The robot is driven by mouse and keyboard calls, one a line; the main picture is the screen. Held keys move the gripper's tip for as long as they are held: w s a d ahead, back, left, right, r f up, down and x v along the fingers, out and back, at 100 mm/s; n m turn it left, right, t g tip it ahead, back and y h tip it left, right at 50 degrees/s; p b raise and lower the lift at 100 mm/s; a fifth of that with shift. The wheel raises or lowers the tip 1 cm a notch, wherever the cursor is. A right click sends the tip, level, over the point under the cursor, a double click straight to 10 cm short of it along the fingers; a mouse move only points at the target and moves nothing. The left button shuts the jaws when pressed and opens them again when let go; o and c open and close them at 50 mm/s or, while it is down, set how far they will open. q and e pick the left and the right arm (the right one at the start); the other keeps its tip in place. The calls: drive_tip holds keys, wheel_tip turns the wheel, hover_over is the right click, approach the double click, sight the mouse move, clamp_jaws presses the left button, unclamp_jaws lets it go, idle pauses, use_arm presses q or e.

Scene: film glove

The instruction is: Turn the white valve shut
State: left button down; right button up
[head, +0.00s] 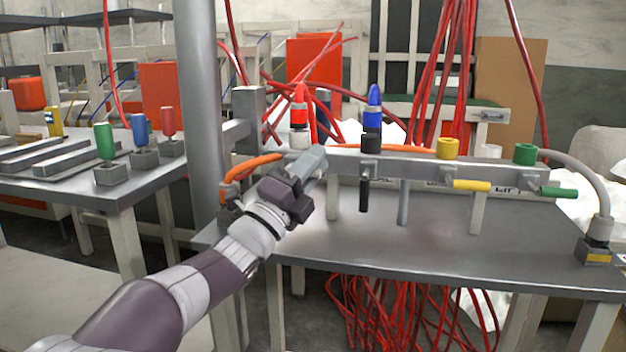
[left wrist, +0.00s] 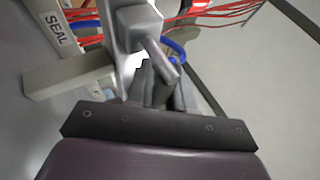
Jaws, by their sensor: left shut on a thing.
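A grey manifold rail (head: 420,170) stands above the metal bench. Near its left end, a red bottle (head: 299,95) stands in a white collar (head: 299,138). My left gripper (head: 312,170) reaches the rail just below this collar, covering the spot where the white valve's handle sits. In the left wrist view the dark fingers (left wrist: 165,90) are shut at a grey lever-like part (left wrist: 157,58) below the rail. The handle's colour and exact angle are mostly hidden by the gripper. My right gripper is not in view.
Along the rail are a blue bottle (head: 372,108) with a black handle (head: 364,194), a yellow handle (head: 471,186) and a green handle (head: 557,192). An orange hose (head: 240,172) runs beside my gripper. A grey post (head: 197,100) stands close left of it.

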use_arm(q)
drive_tip(key=shift+n, duration=0.3)
drive_tip(key=c, duration=1.1)
unclamp_jaws()
